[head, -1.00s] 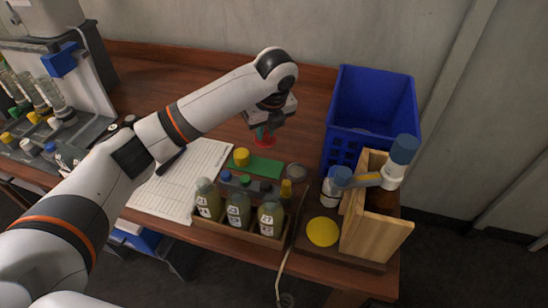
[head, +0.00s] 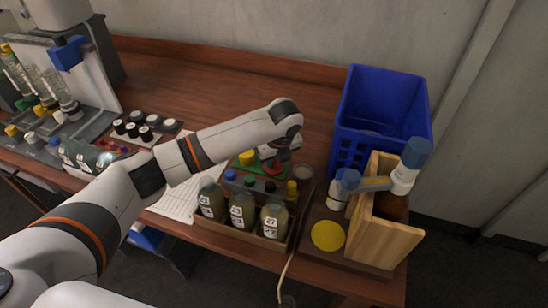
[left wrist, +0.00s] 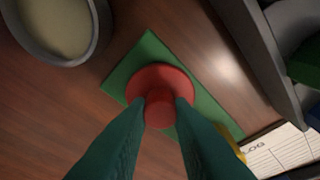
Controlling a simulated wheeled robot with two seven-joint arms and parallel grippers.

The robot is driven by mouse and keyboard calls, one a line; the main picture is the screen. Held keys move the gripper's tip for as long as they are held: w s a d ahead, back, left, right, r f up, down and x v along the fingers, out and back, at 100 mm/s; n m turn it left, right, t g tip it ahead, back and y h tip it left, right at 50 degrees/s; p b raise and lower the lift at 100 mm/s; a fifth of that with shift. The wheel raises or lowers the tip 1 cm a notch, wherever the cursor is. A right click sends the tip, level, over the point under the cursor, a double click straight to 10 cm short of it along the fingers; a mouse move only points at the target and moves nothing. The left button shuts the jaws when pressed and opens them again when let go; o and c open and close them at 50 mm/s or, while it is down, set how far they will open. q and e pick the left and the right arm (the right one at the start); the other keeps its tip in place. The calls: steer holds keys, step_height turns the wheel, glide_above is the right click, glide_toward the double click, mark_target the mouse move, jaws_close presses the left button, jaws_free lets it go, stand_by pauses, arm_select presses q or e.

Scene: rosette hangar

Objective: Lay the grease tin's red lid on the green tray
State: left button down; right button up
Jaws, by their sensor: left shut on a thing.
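The red lid (left wrist: 160,90) has a round knob, which my left gripper (left wrist: 160,110) holds between its two green fingers. In the left wrist view the lid is over the middle of the green tray (left wrist: 138,60); I cannot tell whether it touches. In the head view the left gripper (head: 275,162) is over the tray (head: 256,168), behind the bottles, and the lid (head: 266,153) is partly hidden by it. The open grease tin (left wrist: 96,38) with pale contents stands beside the tray; it also shows in the head view (head: 304,173). My right gripper is not in view.
A yellow-topped piece (head: 248,158) sits at the tray's left end. A wooden crate of bottles (head: 268,240) stands in front. A blue basket (head: 375,150) and a wooden box (head: 388,235) are to the right. The table behind is clear.

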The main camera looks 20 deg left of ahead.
arm_select(q)
steer(key=shift+f, duration=0.15)
steer(key=c, duration=1.3)
jaws_free()
steer(key=v, duration=1.2)
steer(key=shift+w+r, duration=0.1)
steer(key=shift+r, duration=0.15)
